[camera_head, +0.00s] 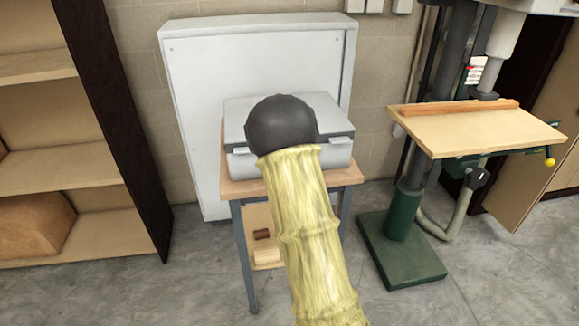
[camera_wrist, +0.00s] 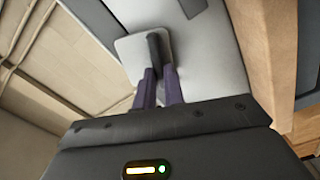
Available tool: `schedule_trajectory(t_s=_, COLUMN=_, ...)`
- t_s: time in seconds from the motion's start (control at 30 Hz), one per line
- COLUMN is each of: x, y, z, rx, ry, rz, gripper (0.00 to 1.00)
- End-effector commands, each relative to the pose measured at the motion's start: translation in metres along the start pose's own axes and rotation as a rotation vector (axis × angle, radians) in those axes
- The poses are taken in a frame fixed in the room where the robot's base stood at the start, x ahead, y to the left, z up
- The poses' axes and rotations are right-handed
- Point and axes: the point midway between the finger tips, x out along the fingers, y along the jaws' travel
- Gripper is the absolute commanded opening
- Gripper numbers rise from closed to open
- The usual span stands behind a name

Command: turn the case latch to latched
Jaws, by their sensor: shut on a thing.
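The grey case (camera_head: 335,172) sits on a small wood-topped table, with its lid down and two light tabs on its front edge. My dark wrist covers the middle of its front in the head view, hiding my gripper and the latch there. In the wrist view my gripper (camera_wrist: 160,75) has its two dark purple fingers close together, shut on the dark upright case latch (camera_wrist: 154,46). The latch stands against a pale rounded plate (camera_wrist: 130,48) on the case. Its exact turn angle is hard to tell.
The wooden tabletop (camera_head: 348,177) is mostly taken up by the case. A large white panel (camera_head: 200,110) stands behind it. A drill press with a wooden table (camera_head: 470,128) is at right, and a shelf unit (camera_head: 60,225) at left. Grey floor lies between.

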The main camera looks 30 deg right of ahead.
Motion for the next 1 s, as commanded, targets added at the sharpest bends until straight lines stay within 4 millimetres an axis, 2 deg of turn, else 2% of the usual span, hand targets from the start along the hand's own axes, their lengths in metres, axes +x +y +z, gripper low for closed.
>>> schedule_trajectory(t_s=0.03, x=0.001, y=-0.007, z=-0.004, rx=-0.043, ry=0.017, rz=-0.003, gripper=0.0)
schedule_trajectory(t_s=0.3, x=0.001, y=-0.007, z=0.004, rx=-0.26, ry=0.015, rz=-0.001, gripper=0.0)
schedule_trajectory(t_s=0.5, x=0.0, y=-0.007, z=0.006, rx=-0.359, ry=0.014, rz=-0.004, gripper=0.0)
schedule_trajectory(t_s=1.0, x=0.0, y=-0.006, z=0.007, rx=-0.408, ry=0.014, rz=-0.006, gripper=0.0)
